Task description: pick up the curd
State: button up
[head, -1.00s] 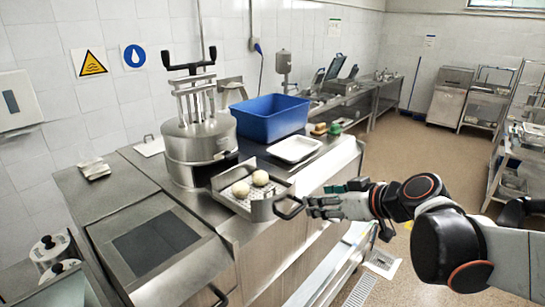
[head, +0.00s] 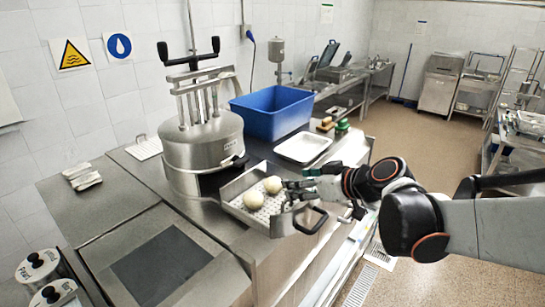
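Two pale round balls of curd lie side by side in a perforated metal basket (head: 240,212) on the steel counter. The nearer-left curd (head: 253,200) and the farther-right curd (head: 273,185) both show in the head view. My gripper (head: 290,190) comes in from the right, with its fingertips at the basket's right side, just right of the farther curd. The fingers are small and overlap in this view, so I cannot tell their opening or whether they touch the curd. The basket's black handle (head: 311,222) stands out in front, below the gripper.
A large steel pot (head: 202,150) with a press frame stands left behind the basket. A blue bin (head: 272,115) and a white tray (head: 303,147) are behind it. Folded cloths (head: 83,177) lie at the left.

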aim_at(278, 182)
jog(key=shift+p+x, duration=0.5)
jog(key=shift+x, duration=4.95)
jog(key=shift+w+r, duration=0.1)
jog(key=shift+r, duration=0.1)
jog(key=shift+c, duration=0.6)
jog(key=c, duration=0.7)
